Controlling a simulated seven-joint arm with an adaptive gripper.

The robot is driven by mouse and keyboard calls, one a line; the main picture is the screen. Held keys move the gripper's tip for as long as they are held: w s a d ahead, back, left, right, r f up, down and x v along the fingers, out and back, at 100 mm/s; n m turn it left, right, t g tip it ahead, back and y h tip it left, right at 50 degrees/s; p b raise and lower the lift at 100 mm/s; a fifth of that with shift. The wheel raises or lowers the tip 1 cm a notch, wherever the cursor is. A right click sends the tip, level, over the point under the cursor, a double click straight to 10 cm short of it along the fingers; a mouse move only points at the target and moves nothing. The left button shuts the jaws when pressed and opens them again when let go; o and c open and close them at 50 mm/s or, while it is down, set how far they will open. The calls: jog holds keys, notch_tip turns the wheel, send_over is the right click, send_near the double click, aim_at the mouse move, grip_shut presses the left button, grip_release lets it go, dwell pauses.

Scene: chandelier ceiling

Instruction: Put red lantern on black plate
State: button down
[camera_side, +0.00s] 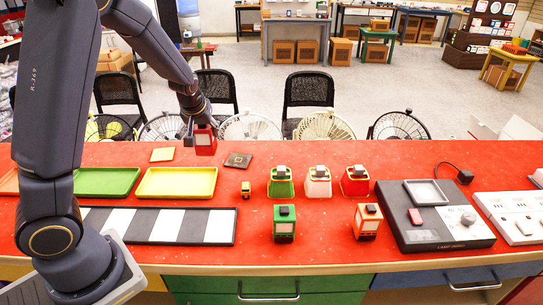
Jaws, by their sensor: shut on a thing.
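My gripper (197,124) is at the back of the red counter, left of centre. It is shut on a red lantern (205,144), a small red block with a pale front panel, and holds it upright. I cannot tell whether the lantern's base touches the counter. The black plate (238,160), a small dark square with a brownish centre, lies flat to the right of the lantern and a little nearer the camera. Nothing stands on the plate. The fingertips are small and partly hidden by the lantern.
Yellow (177,184) and green (106,182) trays lie front left. A black device (436,230) sits further right.

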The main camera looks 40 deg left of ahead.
jog(key=w+a+f, duration=0.3)
jog(key=w+f, duration=0.1)
jog(key=w, duration=0.6)
send_over(239, 158)
notch_tip(239, 158, down, 6)
jog(key=r, duration=0.1)
jog(key=shift+a+f, duration=0.1)
jog(key=shift+f, duration=1.8)
jog(key=shift+f, duration=0.1)
jog(key=shift+c, duration=1.8)
grip_release()
jog(key=shift+f, duration=0.1)
